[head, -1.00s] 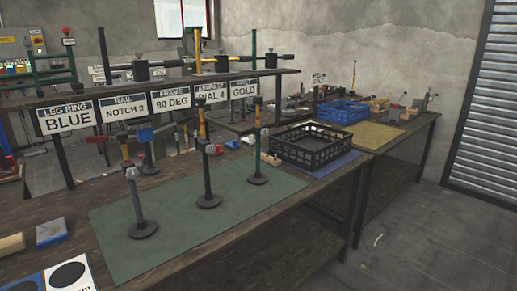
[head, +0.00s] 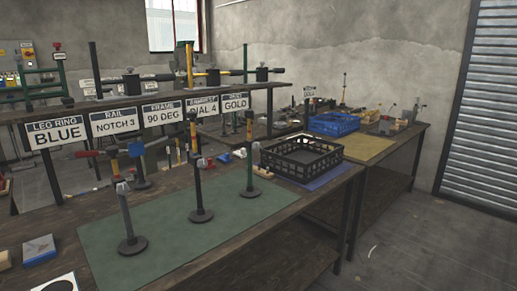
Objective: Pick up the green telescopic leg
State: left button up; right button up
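A green telescopic leg (head: 249,160) stands upright on a round black base at the right part of the green mat (head: 165,262). A black leg with a yellow section (head: 195,165) stands upright on the mat to its left. A grey leg (head: 125,217) stands nearer the front left of the mat. Another green post (head: 245,63) rises at the right of the raised shelf, and I cannot tell if it is a leg. Neither of my grippers is in view.
A black crate (head: 300,161) stands on the bench right of the mat, with a blue crate (head: 334,123) behind it. A raised shelf with signs (head: 57,132) runs along the back. A blue block (head: 39,249) lies at the left. Open floor (head: 420,245) is at the right.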

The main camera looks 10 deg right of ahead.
aim_at(250, 192)
jog(key=i+l+u, duration=0.1)
jog(key=i+l, duration=0.15)
jog(key=i+l+u, duration=0.15)
jog(key=l, duration=0.3)
jog(key=i+l+u, duration=0.1)
jog(key=i+l, duration=0.2)
jog(key=i+l+u, duration=0.15)
jog(key=l, duration=0.35)
jog(key=i+l+u, duration=0.1)
jog(key=l, duration=0.3)
jog(key=i+l+u, duration=0.15)
jog(key=l, duration=0.3)
jog(key=i+l+u, duration=0.1)
jog(key=i+l, duration=0.15)
jog(key=l, duration=0.2)
jog(key=i+l+u, duration=0.15)
jog(key=l, duration=0.3)
